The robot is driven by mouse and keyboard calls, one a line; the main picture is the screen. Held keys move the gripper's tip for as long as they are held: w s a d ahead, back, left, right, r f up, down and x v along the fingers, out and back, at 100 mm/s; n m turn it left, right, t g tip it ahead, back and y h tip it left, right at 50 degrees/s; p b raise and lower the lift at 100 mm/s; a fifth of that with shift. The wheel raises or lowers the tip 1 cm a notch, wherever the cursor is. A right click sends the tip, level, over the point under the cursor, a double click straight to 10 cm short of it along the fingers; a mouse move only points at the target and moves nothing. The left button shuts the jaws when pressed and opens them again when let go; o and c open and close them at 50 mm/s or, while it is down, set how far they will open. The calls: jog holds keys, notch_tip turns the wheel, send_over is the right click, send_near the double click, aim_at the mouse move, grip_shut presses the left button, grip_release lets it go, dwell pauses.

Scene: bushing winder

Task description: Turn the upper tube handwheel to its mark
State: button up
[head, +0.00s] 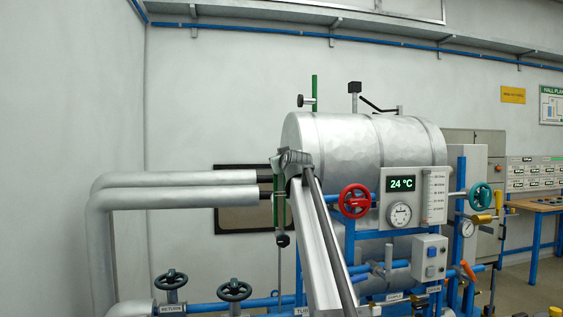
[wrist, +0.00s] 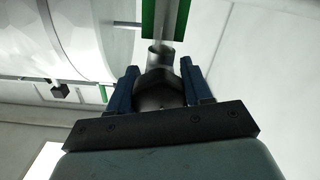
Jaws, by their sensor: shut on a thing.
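In the wrist view my gripper (wrist: 159,78) has its two blue fingers closed on the sides of a dark rounded handwheel (wrist: 160,92). A short metal stem (wrist: 160,56) runs on from it toward a green strip (wrist: 163,18). In the head view a green-framed upright tube fitting (head: 279,205) stands at the left end of the silver tank, with a dark lower knob (head: 283,240) at its foot. My arm reaches up in front of this fitting and hides my fingertips and the held handwheel. No mark on the handwheel can be made out.
The silver tank (head: 350,143) is close to the right of my arm. Insulated pipes (head: 190,187) run in from the left. A red handwheel (head: 355,201), a teal handwheel (head: 480,196) and two dark lower handwheels (head: 171,280) are nearby. Open wall space lies at upper left.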

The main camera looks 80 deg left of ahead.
jog(key=shift+c, duration=0.7)
jog(key=shift+r+m, duration=0.1)
jog(key=shift+m, duration=0.2)
jog(key=shift+w+r+m, duration=0.1)
jog(key=shift+m, duration=2.7)
jog(key=o, duration=1)
jog(key=shift+o, duration=0.2)
jog(key=shift+d, duration=0.15)
